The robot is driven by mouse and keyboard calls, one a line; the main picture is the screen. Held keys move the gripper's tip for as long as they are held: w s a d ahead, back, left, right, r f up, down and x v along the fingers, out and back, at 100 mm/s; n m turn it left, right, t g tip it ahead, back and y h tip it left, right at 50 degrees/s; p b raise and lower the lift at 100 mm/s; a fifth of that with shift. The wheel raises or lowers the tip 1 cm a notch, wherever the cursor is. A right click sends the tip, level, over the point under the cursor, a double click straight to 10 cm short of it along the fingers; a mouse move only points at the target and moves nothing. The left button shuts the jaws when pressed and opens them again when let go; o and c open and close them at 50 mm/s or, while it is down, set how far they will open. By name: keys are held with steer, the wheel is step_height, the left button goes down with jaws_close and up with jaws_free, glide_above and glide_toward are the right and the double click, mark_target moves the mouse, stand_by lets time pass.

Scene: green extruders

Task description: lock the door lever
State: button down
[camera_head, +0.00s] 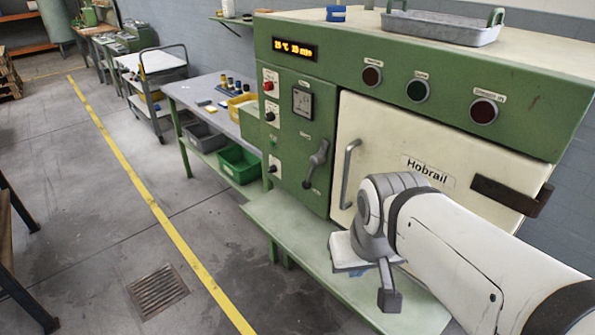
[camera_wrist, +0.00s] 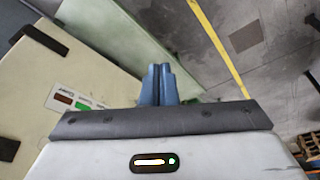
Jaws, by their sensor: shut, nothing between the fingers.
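The cream door (camera_head: 390,128) marked "Hobrail" is on the front of the green machine and looks shut or nearly shut. A grey door lever (camera_head: 317,165) is on the green panel left of the door, slanting down to a dark knob. The door has a vertical grey handle (camera_head: 348,174) at its left edge. My gripper (camera_head: 357,271) is low in front of the door, below and right of the lever and apart from it. In the wrist view, its blue fingers (camera_wrist: 158,85) are together and empty, over the pale green ledge. The lever is not recognisable there.
The pale green ledge (camera_head: 285,225) sticks out below the door. A dark bar (camera_head: 510,195) crosses the door's right edge. A workbench (camera_head: 200,92) with bins stands left of the machine. The floor by the yellow line (camera_head: 150,203) is clear.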

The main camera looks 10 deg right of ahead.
mark_target(308, 187)
steer(key=w+d+f+t+b, duration=0.1)
steer(key=w+f+t+b, duration=0.3)
steer(key=w+f+b, duration=0.4)
steer(key=w+f+n+t+y+b, duration=0.1)
steer(key=w+f+t+b, duration=0.4)
steer(key=w, duration=1.1)
steer(key=w+d+f+n+t+y+b, duration=0.1)
steer(key=w+f+t+b, duration=0.3)
steer(key=w+f+b, duration=0.6)
steer(key=w+b, duration=0.2)
steer(key=b, duration=0.1)
steer(key=shift+w+d+f, duration=0.15)
steer(key=shift+d+f, duration=0.2)
steer(key=w, duration=0.4)
steer(key=w+a, duration=0.1)
steer(key=w, duration=0.4)
steer(key=w+f, duration=0.1)
steer(key=w, duration=0.3)
steer(key=shift+w+a+f, duration=0.1)
steer(key=shift+w+a, duration=0.25)
steer(key=shift+w, duration=0.05)
